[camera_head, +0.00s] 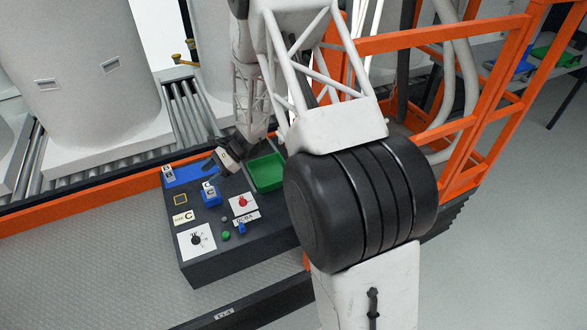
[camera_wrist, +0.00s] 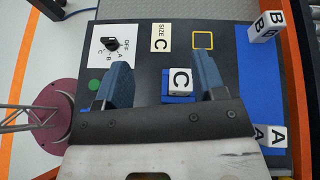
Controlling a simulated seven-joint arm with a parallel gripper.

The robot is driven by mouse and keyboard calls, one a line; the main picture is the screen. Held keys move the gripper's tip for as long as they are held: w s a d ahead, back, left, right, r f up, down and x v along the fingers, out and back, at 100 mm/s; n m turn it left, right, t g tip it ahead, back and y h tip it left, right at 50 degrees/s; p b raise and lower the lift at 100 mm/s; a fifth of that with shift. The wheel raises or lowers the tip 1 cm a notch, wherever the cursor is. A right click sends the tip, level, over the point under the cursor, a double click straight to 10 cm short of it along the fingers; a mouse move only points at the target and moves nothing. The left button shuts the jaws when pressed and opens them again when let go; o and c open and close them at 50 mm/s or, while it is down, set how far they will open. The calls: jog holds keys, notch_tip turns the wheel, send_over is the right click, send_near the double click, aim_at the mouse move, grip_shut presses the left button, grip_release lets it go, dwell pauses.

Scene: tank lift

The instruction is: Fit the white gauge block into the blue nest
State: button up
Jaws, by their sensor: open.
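In the head view my gripper is small and partly hidden near the far side of the panel.
Blocks marked B (camera_wrist: 267,27) and A (camera_wrist: 271,137) stand on a blue area (camera_wrist: 258,85). The dark panel (camera_wrist: 145,60) bears a selector knob (camera_wrist: 112,44), a SIZE C card (camera_wrist: 161,38) and a yellow square outline (camera_wrist: 203,41). A green tray (camera_head: 266,172) lies right of the nest.

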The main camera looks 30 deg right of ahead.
jog(key=s+d+r+n+h, duration=0.2)
jog(key=s+r+n+h, duration=0.15)
jog(key=s+r, duration=0.7)
jog(key=s+d+r+n+h, duration=0.1)
jog(key=s+r+n+h, duration=0.2)
jog(key=s+r+n, duration=0.75)
jog(key=s+d+r+t+h, duration=0.1)
jog(key=s+d+r+h, duration=0.2)
jog(key=s+r, duration=0.4)
jog(key=s+d+r+n+t+h, duration=0.1)
jog(key=s+r, duration=0.6)
jog(key=s, duration=0.7)
jog(key=d+t+h, duration=0.1)
jog(key=d+h, duration=0.1)
jog(key=d, duration=0.1)
jog(key=shift+s+d+r+n+t, duration=0.2)
jog(key=shift+d+r+n+t, duration=0.1)
jog(key=shift+d, duration=0.1)
